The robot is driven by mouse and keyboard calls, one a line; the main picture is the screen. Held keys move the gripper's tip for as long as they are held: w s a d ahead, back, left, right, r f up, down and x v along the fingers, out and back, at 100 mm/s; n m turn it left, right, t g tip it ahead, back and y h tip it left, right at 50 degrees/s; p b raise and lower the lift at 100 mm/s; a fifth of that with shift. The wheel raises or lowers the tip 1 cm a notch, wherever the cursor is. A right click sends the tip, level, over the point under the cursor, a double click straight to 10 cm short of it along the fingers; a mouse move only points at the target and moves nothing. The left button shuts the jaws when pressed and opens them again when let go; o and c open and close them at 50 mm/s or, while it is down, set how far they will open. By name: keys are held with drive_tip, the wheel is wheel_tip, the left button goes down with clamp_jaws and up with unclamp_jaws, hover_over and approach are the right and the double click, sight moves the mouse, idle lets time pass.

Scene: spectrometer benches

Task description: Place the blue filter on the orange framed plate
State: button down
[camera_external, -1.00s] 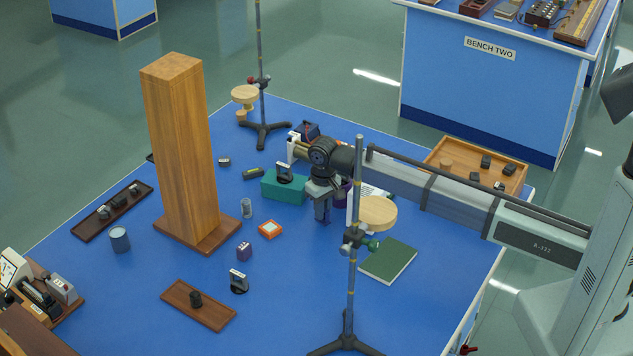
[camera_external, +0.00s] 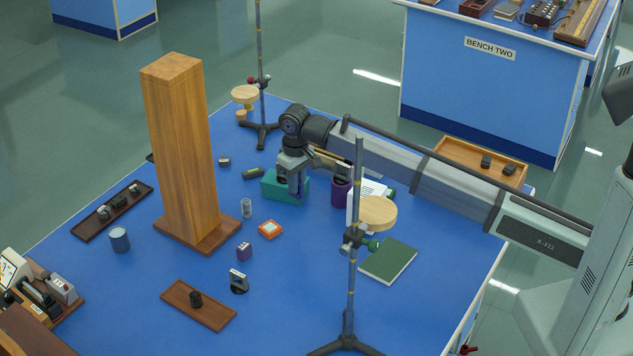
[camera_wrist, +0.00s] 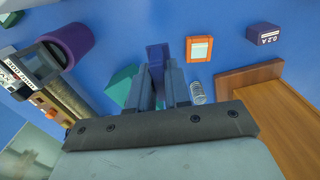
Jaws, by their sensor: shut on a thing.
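The orange framed plate (camera_external: 270,229) lies flat on the blue bench, with a pale centre; it also shows in the wrist view (camera_wrist: 199,48), right of my fingers. My gripper (camera_external: 296,196) points down at the teal block (camera_external: 272,190), in front of part of it. In the wrist view my gripper (camera_wrist: 168,80) is shut on a blue, flat panel that looks like the blue filter (camera_wrist: 157,56), which sticks out past the fingertips. The filter's lower part is hidden by the fingers. In the external view my fingers largely cover it, so its clearance from the block cannot be told.
A tall wooden column (camera_external: 180,150) stands left of the plate, with a clear glass (camera_external: 246,208) between them. A purple cup (camera_external: 342,193) stands right of my gripper. A small purple block (camera_external: 244,251) and a stand (camera_external: 351,280) are nearer. Bare bench surrounds the plate.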

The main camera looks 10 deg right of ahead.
drive_tip(key=a+r+n, duration=0.1)
drive_tip(key=a, duration=0.6)
hover_over(271, 226)
drive_tip(key=shift+n, duration=0.3)
drive_tip(key=shift+f, duration=4.95)
drive_tip(key=c, duration=1.1)
unclamp_jaws()
drive_tip(key=shift+f, duration=0.1)
wheel_tip(271, 226, up, 12)
drive_tip(key=shift+r, duration=0.15)
